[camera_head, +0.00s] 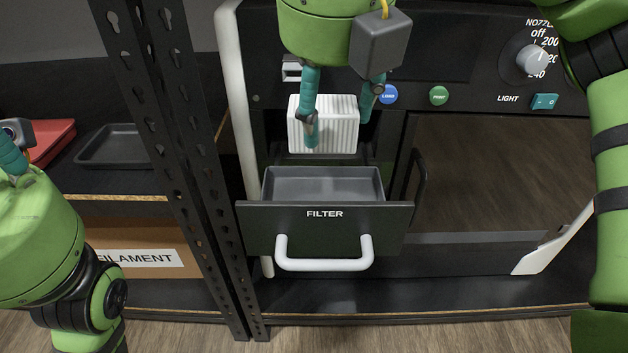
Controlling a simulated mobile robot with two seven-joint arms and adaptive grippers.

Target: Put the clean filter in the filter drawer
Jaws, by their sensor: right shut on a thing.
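The filter drawer (260,228), marked FILTER, is pulled out of the dark machine, and its grey tray (325,183) looks empty. The clean filter (338,128) is a white, ribbed block, held upright above the back of the drawer. My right gripper (340,125) comes down from the top and is shut on the filter. One finger crosses the filter's front near its left side; the other is at its upper right. My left gripper (10,158) shows only in part at the left edge, away from the drawer; its jaws are mostly out of frame.
A black perforated post (165,120) stands left of the drawer. Behind it a shelf holds a dark tray (112,146) and a red tray (52,142), with a FILAMENT box (170,255) below. The drawer's white handle (325,264) juts forward. A white scraper-like piece (545,250) leans at right.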

